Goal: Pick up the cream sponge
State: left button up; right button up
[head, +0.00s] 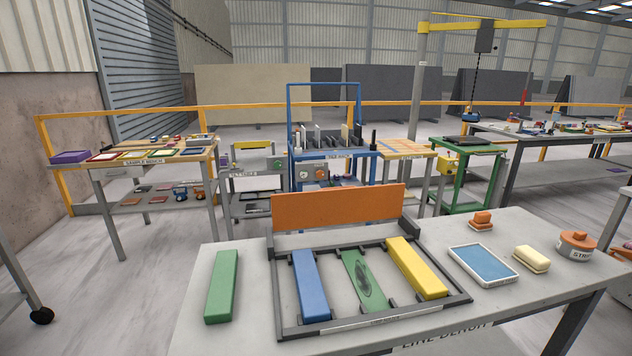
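The cream sponge (531,259) is a small pale yellow block with a lighter and a darker layer. It lies flat on the right part of the grey bench (245,335), between a blue tray with a white rim (483,264) and an orange-lidded pot (576,247). Nothing covers it. Neither of my grippers shows in the head view.
A dark rack (283,308) holds blue (310,285), green (368,280) and yellow (416,268) bars, with an orange panel (337,208) behind. Another green bar (221,286) lies left. An orange block (481,220) sits behind the blue tray. Bare bench surrounds the sponge's front.

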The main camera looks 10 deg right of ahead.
aim_at(525, 254)
jog(key=z, duration=1.7)
